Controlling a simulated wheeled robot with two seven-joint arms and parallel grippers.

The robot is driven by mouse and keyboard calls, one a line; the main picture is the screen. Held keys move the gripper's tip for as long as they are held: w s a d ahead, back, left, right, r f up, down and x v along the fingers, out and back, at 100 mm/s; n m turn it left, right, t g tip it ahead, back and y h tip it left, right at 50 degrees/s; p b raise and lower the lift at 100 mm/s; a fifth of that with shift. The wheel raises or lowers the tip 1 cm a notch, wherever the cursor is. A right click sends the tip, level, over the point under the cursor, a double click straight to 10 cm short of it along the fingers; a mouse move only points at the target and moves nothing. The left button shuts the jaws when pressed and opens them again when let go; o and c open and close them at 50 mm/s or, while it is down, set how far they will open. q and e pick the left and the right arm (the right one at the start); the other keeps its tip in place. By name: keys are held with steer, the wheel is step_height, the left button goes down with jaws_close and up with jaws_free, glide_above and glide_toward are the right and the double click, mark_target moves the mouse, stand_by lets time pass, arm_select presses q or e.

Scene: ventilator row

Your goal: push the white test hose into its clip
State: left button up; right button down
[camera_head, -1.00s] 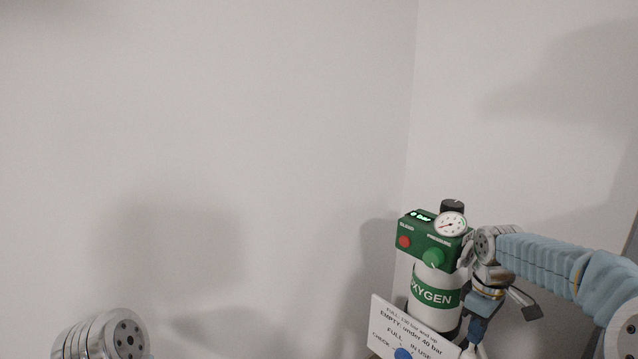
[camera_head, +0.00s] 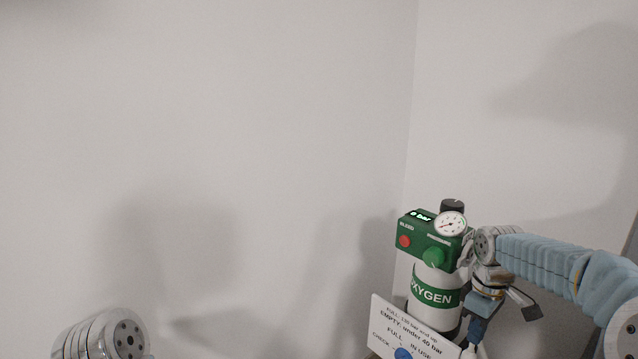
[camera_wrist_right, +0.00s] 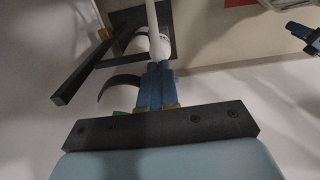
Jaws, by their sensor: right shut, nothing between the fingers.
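The white hose (camera_wrist_right: 152,18) shows in the right wrist view as a thin pale tube coming down from the top edge to a wider rounded white part (camera_wrist_right: 160,47). My right gripper (camera_wrist_right: 155,74) is shut and empty. Its blue fingers are side by side, with their tips right at the rounded white part; whether they touch it is hard to tell. A dark square plate (camera_wrist_right: 125,22) lies behind the hose; I cannot tell whether it belongs to the clip. In the head view my right gripper (camera_head: 477,331) points down beside the oxygen cylinder. My left gripper is out of view.
The oxygen cylinder (camera_head: 421,281) with a green regulator (camera_head: 440,246) and gauge stands close left of my right gripper. A white sign (camera_head: 385,322) is in front. A dark bar (camera_wrist_right: 80,72) runs left of the fingers in the wrist view. Bare walls lie behind.

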mark_target(471, 350)
steer(key=shift+f+b, duration=0.8)
steer(key=shift+f, duration=0.6)
step_height(471, 350, up, 3)
steer(key=shift+f+p, duration=0.15)
steer(key=shift+p, duration=1.1)
step_height(471, 350, up, 2)
steer(key=shift+r+p, duration=0.1)
steer(key=shift+p, duration=0.6)
steer(key=shift+r, duration=1.05)
